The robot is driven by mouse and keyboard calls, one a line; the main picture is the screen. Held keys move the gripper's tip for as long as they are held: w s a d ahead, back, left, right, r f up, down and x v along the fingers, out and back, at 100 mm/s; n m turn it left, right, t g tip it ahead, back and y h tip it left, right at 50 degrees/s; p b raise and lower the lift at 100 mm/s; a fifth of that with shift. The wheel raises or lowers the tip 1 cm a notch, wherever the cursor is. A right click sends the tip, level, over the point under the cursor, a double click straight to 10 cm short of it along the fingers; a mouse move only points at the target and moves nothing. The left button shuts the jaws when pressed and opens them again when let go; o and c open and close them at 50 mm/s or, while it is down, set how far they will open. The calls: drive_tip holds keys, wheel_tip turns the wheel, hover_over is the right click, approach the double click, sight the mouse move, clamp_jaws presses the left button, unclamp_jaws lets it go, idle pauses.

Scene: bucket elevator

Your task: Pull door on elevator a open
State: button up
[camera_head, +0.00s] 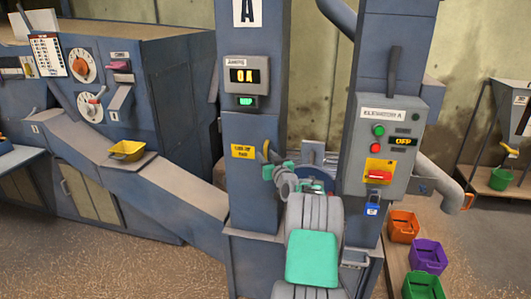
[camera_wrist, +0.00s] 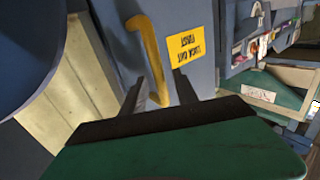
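Elevator a's blue column (camera_head: 243,110) stands in the middle of the head view under a sign with the letter A. A yellow sticker (camera_head: 243,152), which also shows in the wrist view (camera_wrist: 186,43), sits on its face. The yellow door handle (camera_head: 265,151) is just right of the sticker; in the wrist view the curved handle (camera_wrist: 150,55) stands out from the blue panel. My gripper (camera_wrist: 159,85) is open, its dark fingers apart on either side of the handle's near end. I cannot tell whether they touch it. The door looks shut.
The control box (camera_head: 384,145) reads OFF, with a red switch (camera_head: 378,175) on a yellow plate and a blue padlock (camera_head: 372,209) below. Orange (camera_head: 403,226), purple (camera_head: 427,256) and green (camera_head: 423,287) buckets stand at right.

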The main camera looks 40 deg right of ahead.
drive_tip(key=shift+w+d, duration=0.2)
drive_tip(key=shift+w, duration=0.3)
clamp_jaws()
idle(1.1)
